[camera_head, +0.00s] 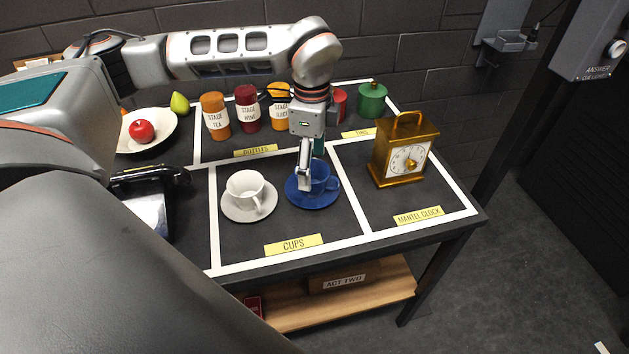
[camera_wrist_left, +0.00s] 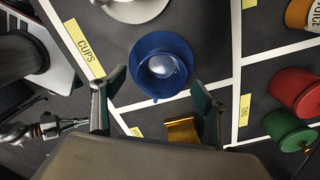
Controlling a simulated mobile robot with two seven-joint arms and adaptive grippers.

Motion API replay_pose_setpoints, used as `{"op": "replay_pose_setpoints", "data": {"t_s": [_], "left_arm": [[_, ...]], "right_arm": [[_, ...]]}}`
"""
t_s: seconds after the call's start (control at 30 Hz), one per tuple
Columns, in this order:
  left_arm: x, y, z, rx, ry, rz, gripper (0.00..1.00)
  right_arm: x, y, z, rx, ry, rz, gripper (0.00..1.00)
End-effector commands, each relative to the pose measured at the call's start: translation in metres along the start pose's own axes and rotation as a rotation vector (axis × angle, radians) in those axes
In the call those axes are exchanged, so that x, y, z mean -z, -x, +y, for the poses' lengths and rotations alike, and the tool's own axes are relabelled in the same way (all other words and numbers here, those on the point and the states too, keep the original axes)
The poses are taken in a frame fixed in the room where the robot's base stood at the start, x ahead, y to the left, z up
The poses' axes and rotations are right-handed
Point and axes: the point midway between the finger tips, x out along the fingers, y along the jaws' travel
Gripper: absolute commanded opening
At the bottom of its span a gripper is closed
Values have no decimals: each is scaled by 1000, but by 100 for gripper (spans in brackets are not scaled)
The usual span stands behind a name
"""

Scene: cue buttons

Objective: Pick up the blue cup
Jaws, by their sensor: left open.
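The blue cup (camera_head: 322,178) stands upright on a blue saucer (camera_head: 314,204) in the compartment labelled CUPS. My left gripper (camera_head: 305,184) points down at the cup, its fingers covering part of the cup's left side. In the left wrist view the cup (camera_wrist_left: 160,72) and its saucer (camera_wrist_left: 160,39) lie just beyond the fingertips of the open left gripper (camera_wrist_left: 158,80). I cannot tell whether a finger touches the cup.
A white cup (camera_head: 245,186) on a white saucer (camera_head: 238,208) stands left of the blue one. A gold mantel clock (camera_head: 405,152) stands to the right. Several bottles (camera_head: 247,108) stand behind, with a red tin and a green tin (camera_head: 372,100). A black telephone (camera_head: 150,185) is at left.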

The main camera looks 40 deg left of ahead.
Motion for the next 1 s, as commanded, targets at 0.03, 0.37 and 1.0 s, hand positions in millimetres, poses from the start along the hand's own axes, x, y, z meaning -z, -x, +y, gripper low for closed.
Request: {"op": "replay_pose_setpoints", "data": {"t_s": [0.03,0.37,1.0], "left_arm": [[1,-9,0,-3,-1,-1,72],[4,-42,-2,-1,-2,1,72],[4,-42,-3,0,-3,2,28]], "right_arm": [[-2,-1,0,0,1,-2,0],[-4,-2,0,-1,6,-3,0],[-1,-3,2,-3,6,2,0]]}}
